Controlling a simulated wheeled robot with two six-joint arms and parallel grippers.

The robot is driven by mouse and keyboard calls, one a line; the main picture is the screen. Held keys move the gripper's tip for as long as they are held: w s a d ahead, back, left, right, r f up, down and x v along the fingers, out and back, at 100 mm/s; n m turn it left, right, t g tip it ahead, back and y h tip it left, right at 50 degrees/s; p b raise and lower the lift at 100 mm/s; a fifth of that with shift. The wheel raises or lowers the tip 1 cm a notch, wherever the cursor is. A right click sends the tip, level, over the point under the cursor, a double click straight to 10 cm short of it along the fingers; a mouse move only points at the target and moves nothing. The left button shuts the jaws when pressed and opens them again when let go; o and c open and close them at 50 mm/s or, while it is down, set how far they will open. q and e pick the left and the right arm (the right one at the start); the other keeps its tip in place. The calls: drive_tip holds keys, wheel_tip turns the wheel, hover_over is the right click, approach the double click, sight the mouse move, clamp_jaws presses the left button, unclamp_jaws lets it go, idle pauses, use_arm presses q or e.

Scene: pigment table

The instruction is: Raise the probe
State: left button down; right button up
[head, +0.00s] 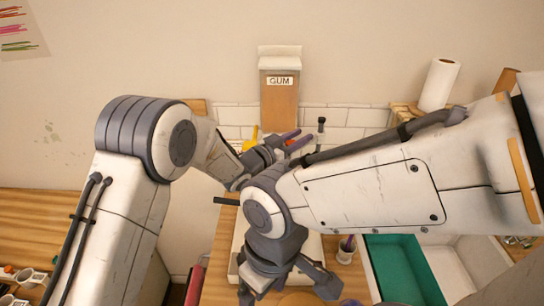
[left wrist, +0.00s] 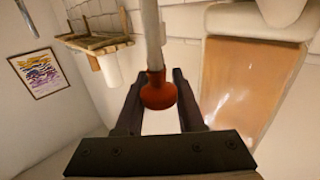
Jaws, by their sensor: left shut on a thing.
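My left gripper (head: 284,144) is in front of the tiled wall, below the gum box, and is partly hidden by my right arm. In the left wrist view, a pale rod with a rounded red end, which looks like the probe (left wrist: 158,92), stands between the fingers of my left gripper (left wrist: 158,100). The gripper is shut on it. The rod's far end runs out of the top of that view. The probe is hard to make out in the head view. My right gripper (head: 287,288) hangs low over the table with its fingers spread, and nothing shows between them.
A box marked GUM (head: 280,105) is on the wall behind. A dark-topped thin item (head: 321,127) stands right of it. A paper roll (head: 439,85) stands on a shelf at right. A teal basin (head: 405,270) and a small pot (head: 346,252) are at lower right.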

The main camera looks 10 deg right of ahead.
use_arm(q)
drive_tip(key=shift+r, duration=1.55)
drive_tip(key=c, duration=0.5)
unclamp_jaws()
drive_tip(key=shift+a, duration=0.15)
